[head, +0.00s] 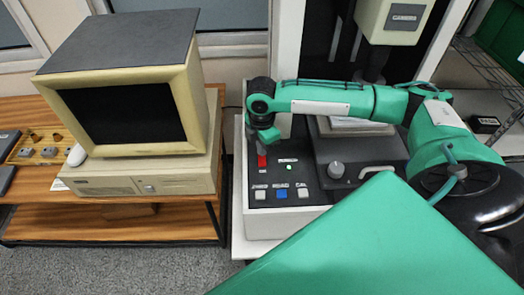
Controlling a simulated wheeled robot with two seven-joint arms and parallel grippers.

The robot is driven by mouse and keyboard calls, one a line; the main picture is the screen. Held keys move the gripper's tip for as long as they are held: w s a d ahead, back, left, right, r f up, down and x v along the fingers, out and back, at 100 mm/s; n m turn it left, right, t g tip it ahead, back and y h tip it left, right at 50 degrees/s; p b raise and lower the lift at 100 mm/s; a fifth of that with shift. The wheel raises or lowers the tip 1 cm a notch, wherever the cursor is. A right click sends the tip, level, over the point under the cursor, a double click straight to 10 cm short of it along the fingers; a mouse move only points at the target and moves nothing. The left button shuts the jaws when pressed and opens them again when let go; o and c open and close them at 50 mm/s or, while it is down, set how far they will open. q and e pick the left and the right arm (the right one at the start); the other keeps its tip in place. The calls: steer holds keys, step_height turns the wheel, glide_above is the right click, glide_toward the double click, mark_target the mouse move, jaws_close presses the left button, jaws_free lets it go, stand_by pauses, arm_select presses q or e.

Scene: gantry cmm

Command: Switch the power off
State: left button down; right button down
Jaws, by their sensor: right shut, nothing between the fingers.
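A control panel (312,198) sits on the front of the machine in the middle of the head view. A red switch (262,162) stands at the panel's upper left. My right gripper (256,150) comes in from the right and points down at the red switch. It is shut and empty, and its tip is at or just above the switch. I cannot tell whether they touch. Below are a white, a blue and another white button (281,194). A small green light (289,167) shows near the switch. My left gripper is not in view.
An old computer with a monitor (125,100) stands on a wooden desk (40,190) at the left. A grey knob (336,170) is on the panel's right. The machine's column (394,20) rises behind my right arm. A small box (484,124) sits at the far right.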

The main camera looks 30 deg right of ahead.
steer(key=shift+f, duration=1)
stand_by(0.3)
steer(key=shift+s+r, duration=0.1)
steer(key=shift+r, duration=0.05)
step_height(320, 180, up, 7)
steer(key=p, duration=0.8)
stand_by(0.6)
